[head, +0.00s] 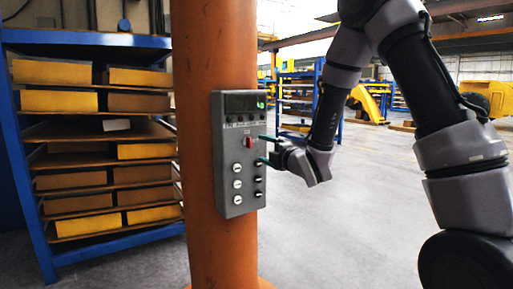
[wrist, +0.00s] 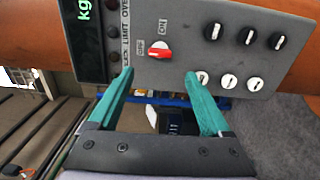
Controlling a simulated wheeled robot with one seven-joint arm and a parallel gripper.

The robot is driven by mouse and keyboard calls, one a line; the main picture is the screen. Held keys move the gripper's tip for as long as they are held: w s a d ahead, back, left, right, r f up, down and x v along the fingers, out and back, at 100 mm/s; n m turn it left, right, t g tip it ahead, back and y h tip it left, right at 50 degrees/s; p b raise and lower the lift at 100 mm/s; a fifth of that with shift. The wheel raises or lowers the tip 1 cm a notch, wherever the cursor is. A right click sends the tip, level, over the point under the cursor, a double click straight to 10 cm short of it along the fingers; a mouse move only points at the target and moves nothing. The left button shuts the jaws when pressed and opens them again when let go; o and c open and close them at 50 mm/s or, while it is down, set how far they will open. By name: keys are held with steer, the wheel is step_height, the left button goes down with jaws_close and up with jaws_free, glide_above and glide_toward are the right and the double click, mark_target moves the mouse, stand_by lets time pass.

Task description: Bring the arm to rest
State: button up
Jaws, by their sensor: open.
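My gripper (head: 264,150) has green fingers and is open in front of a grey control box (head: 229,190) on an orange column. The fingertips are close to the box face; I cannot tell if they touch it. In the wrist view my gripper (wrist: 159,74) has its fingers apart with nothing between them. A red rotary switch (wrist: 160,53), labelled ON and OFF, sits just beyond the gap between the fingertips. My arm (head: 405,75) comes down from the top right and bends toward the box.
The orange column (head: 213,50) stands just left of my gripper. The box has black and white knobs and a display (wrist: 86,38) showing green "kg". Open floor (head: 350,220) lies to the right.

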steer(key=shift+v, duration=1.2)
steer(key=s+d+r+m+g+h, duration=0.1)
steer(key=s+d+r+m+h, duration=0.1)
steer(key=d+r+m+h, duration=0.45)
steer(key=s+d+r+m+g+h, duration=0.1)
steer(key=s+d+r+m, duration=0.15)
steer(key=d+m, duration=0.8)
steer(key=s+d+r+m+g, duration=0.1)
steer(key=s+d+m+g, duration=0.1)
steer(key=s+m, duration=0.2)
steer(key=s+d+r+m+g, duration=0.1)
steer(key=s+m, duration=0.3)
steer(key=s, duration=0.7)
steer(key=s+d+r+m+g, duration=0.1)
steer(key=s+d+m+g, duration=0.2)
steer(key=s, duration=0.4)
steer(key=shift+s+d+m, duration=0.25)
steer(key=shift+d+m, duration=0.1)
steer(key=shift+m, duration=0.25)
